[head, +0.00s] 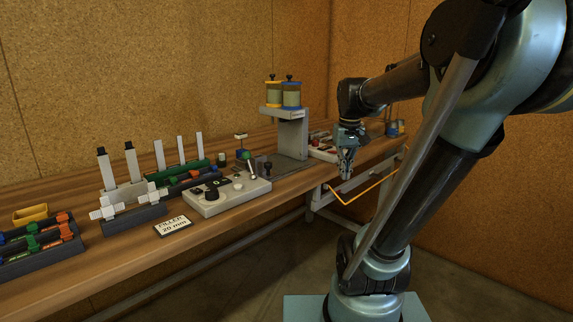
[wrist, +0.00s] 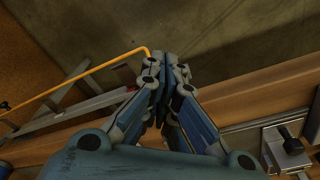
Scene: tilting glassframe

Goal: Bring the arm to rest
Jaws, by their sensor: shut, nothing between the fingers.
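My gripper (head: 345,174) hangs at the end of my arm at the bench's front edge, right of the grey stand. Its fingers point down and are shut with nothing between them. In the wrist view my gripper (wrist: 165,68) shows its two fingers together, above the bench's front edge and the floor. My arm reaches in from the right side of the head view, bent at the elbow, with the wrist over the right part of the bench.
The wooden bench (head: 110,284) runs along the cork wall. A grey stand (head: 292,132) with two spools, a control box (head: 228,198), tool racks and a "FILLER 20 mm" sign (head: 173,227) stand on it. A yellow-orange bar (head: 362,193) juts out below the front edge. The floor (head: 262,268) in front is clear.

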